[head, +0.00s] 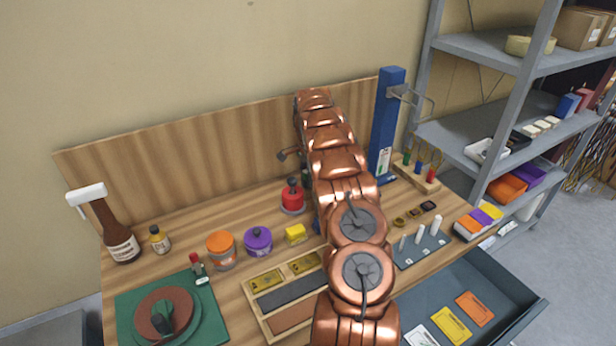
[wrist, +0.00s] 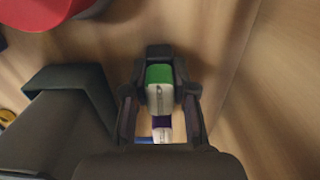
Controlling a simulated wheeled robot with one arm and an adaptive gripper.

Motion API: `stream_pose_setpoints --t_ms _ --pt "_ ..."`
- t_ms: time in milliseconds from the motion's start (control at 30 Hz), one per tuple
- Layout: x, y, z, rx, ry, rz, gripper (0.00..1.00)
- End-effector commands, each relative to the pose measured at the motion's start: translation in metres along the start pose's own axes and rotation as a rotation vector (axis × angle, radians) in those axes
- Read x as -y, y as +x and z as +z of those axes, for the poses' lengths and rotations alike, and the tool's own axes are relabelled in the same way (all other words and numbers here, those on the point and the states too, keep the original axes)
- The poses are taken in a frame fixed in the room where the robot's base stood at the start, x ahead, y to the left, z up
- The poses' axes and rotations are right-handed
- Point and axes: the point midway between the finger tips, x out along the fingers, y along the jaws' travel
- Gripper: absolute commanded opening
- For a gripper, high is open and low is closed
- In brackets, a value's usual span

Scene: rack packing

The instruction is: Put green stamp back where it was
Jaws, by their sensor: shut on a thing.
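My gripper (wrist: 160,105) is shut on the green stamp (wrist: 159,74), a small block with a green top and a pale front, seen between its fingers in the wrist view. A purple and white thing (wrist: 162,128) shows just below it, and I cannot tell whether they touch. A red jar-like thing with a black knob (head: 292,197) stands left of my arm; a red thing (wrist: 45,12) is also at the top left of the wrist view.
A wooden block (head: 418,179) with green, blue and red pieces stands right of my arm, near a blue post (head: 386,125). Orange (head: 221,250) and purple (head: 258,241) jars stand left. A wooden tray (head: 248,292) lies in front. An open drawer (head: 490,285) projects at the right.

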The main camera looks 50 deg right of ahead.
Motion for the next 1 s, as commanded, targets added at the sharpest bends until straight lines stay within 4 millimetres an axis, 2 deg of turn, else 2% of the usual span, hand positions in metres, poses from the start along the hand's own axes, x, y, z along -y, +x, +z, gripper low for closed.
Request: stream_pose_setpoints --t_ms 200,233,467,800,900,1000 --pt "0.000 0.004 0.000 0.000 0.000 -0.001 0.04" --pt "0.000 0.003 -0.001 0.000 0.001 -0.001 0.28" --pt "0.000 0.002 0.000 -0.001 0.000 -0.001 0.51" --pt "0.000 0.000 -0.001 -0.001 0.000 -0.001 0.51" --pt "0.001 -0.005 0.001 -0.001 -0.002 -0.002 0.51" --pt "0.002 -0.020 0.001 -0.003 -0.002 -0.005 0.51"
